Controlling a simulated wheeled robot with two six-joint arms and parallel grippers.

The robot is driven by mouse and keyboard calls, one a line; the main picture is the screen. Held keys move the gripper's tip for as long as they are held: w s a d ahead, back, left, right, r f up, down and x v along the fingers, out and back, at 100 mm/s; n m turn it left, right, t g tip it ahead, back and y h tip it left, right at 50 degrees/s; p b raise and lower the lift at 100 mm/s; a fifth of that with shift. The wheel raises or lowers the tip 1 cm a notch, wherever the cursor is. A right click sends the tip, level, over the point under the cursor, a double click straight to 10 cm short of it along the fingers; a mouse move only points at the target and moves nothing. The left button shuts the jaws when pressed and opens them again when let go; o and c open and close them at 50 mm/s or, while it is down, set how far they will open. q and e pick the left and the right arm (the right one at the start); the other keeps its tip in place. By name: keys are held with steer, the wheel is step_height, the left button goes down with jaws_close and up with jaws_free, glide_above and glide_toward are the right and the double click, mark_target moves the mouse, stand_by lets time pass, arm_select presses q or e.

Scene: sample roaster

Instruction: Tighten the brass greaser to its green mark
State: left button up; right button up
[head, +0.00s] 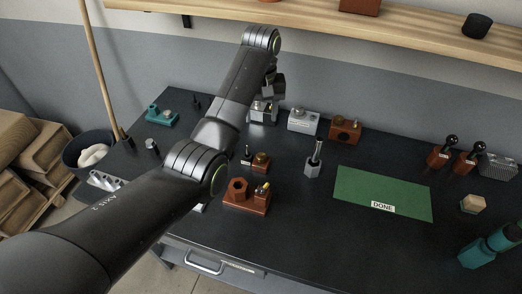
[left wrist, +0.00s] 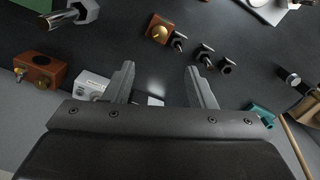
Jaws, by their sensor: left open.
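A small brown block with a round brass cap (head: 261,161) stands near the middle of the bench; it also shows in the left wrist view (left wrist: 159,32). A brown block with two brass fittings (head: 346,129) stands at the back, also in the left wrist view (left wrist: 40,68). I cannot tell for sure which brass part is the greaser, and no green mark can be made out. My left gripper (head: 264,108) is over the back of the bench, open and empty in the left wrist view (left wrist: 163,86), apart from both blocks. My right gripper is out of view.
A brown block with a hexagonal part (head: 240,200) is at the front. A grey hexagonal holder with a metal rod (head: 313,165) stands left of the green DONE mat (head: 360,190). A silver-white block (head: 303,121) is at the back. A wooden shelf (head: 400,37) overhangs the bench.

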arm_select(q)
step_height(320, 180, down, 3)
steer(key=b, duration=0.2)
glide_above(261, 156)
step_height(261, 156, down, 7)
steer(key=shift+w+p, duration=0.1)
steer(key=shift+p, duration=0.3)
step_height(261, 156, down, 6)
steer(key=shift+r, duration=0.25)
steer(key=shift+f, duration=0.5)
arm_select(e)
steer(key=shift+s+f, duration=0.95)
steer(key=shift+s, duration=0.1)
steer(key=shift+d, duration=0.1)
